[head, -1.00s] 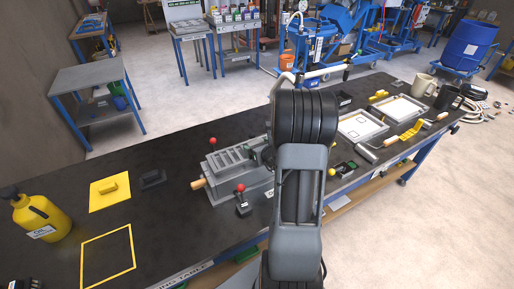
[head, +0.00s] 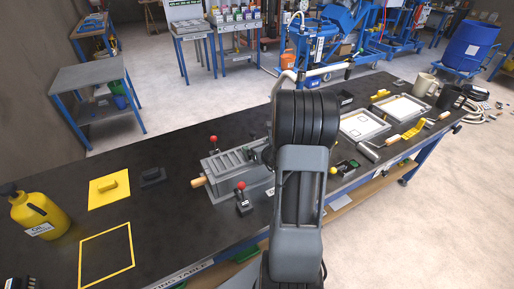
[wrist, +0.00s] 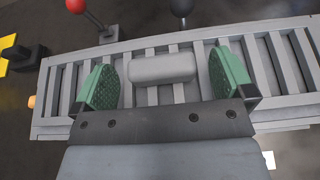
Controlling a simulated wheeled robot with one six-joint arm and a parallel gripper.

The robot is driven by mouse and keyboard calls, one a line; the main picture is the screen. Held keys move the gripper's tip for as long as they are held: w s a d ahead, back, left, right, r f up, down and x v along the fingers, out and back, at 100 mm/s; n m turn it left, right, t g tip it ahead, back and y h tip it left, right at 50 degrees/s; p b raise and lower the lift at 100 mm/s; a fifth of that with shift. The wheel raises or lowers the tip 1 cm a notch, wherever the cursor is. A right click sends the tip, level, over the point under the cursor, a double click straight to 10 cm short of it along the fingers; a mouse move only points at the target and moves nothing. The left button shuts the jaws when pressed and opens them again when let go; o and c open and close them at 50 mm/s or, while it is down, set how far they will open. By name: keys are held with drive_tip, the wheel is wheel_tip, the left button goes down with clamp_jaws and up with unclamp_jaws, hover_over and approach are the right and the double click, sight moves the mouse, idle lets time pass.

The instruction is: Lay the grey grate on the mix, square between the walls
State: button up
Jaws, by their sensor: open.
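The grey slatted grate (wrist: 150,95) spans the wrist view, with a pale grey block handle (wrist: 162,68) on its top middle. My gripper (wrist: 163,78) is open, one green-padded finger on each side of the handle, with a narrow gap at both ends. In the head view the grate (head: 232,160) lies at the top of the grey mixer box (head: 243,180), roughly in line with its long sides. My arm covers the right part of the box and hides my gripper there. I cannot make out the mix below the slats.
A wooden-ended handle (head: 198,182) sticks out left. A yellow plate with a block (head: 109,192) and an oil bottle (head: 40,215) stand left. Trays (head: 363,126) and mugs are at right.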

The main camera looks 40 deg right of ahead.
drive_tip(key=shift+d+r+p, duration=0.15)
drive_tip(key=shift+r+p, duration=0.4)
drive_tip(key=shift+p, duration=0.1)
drive_tip(key=p+v, duration=1.1)
drive_tip(key=v, duration=0.1)
